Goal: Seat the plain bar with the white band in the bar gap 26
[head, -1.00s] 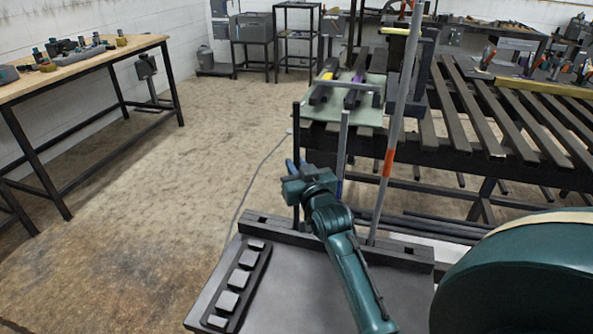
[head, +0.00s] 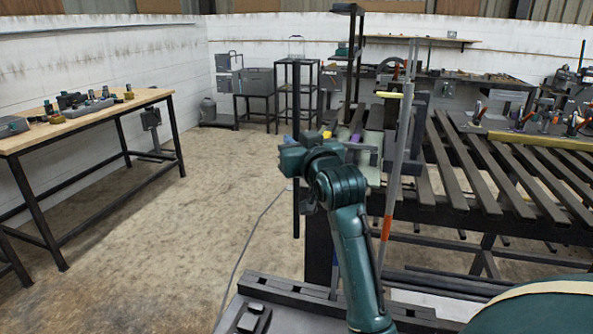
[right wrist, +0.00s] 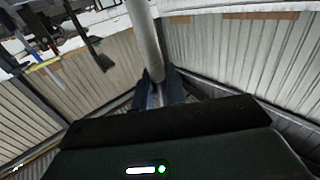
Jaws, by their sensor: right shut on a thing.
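A plain upright bar (head: 296,95) stands at mid-left in the head view, looking dark there. My right gripper (head: 289,147) is shut on it around the middle, with bar showing above and below. In the right wrist view the bar (right wrist: 146,38) looks grey and runs up from between the fingers (right wrist: 157,92). No white band shows on it; the hand hides part of its length. The dark slotted rail (head: 285,291) lies below, along the front plate. Its gaps are partly hidden by my arm, and no number 26 is readable. My left gripper is out of view.
A tall grey pole with an orange band (head: 387,228) stands upright right of my arm. Behind it is a dark slatted table (head: 470,190). A wooden workbench (head: 80,120) stands at left. The floor between is open.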

